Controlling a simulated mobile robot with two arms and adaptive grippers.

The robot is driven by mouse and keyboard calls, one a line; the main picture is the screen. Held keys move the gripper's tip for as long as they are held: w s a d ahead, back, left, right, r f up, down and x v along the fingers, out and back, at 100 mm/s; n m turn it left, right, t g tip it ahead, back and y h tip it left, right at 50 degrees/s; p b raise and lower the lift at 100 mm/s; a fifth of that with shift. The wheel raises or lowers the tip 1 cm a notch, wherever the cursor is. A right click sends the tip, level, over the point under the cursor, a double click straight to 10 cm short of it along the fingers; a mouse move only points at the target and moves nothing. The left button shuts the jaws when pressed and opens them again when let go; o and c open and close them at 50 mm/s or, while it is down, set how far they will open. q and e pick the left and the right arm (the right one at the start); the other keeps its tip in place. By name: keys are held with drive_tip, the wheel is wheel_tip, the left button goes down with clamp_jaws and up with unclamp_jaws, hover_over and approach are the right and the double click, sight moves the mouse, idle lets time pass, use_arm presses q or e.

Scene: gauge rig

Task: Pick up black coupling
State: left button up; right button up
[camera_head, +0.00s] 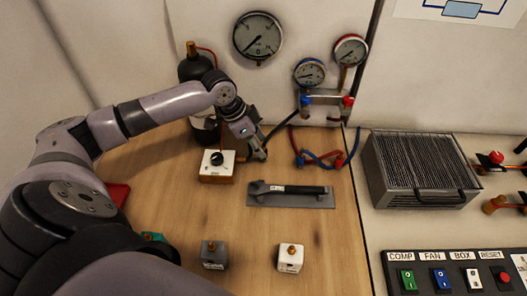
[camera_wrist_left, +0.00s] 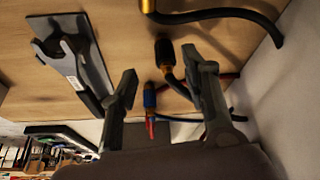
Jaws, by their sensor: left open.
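A black coupling (camera_wrist_left: 165,48) with a brass-coloured end and a dark hose shows in the left wrist view, over the wooden table top. It lies beyond and between the two spread fingers of my left gripper (camera_wrist_left: 160,66), apart from both as far as I can tell. In the head view my left gripper (camera_head: 256,150) points down over the table, just right of a white box with a black knob (camera_head: 216,162). The coupling is hard to make out there, as the gripper hides that spot. My right gripper is in neither view.
A grey tray with a black tool (camera_head: 292,201) lies in front of the gripper. Red and blue hoses (camera_head: 322,158) hang from the gauge manifold (camera_head: 328,97). A black bottle (camera_head: 195,68) stands behind my arm. Small grey (camera_head: 214,254) and white (camera_head: 290,258) blocks stand in front.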

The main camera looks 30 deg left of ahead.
sight(264, 150)
use_arm(q)
drive_tip(key=x, duration=0.1)
drive_tip(key=p+x, duration=0.1)
drive_tip(key=x, duration=0.3)
drive_tip(key=shift+w+a+f, duration=0.15)
drive_tip(key=shift+w+a, duration=0.1)
drive_tip(key=shift+w, duration=0.05)
clamp_jaws()
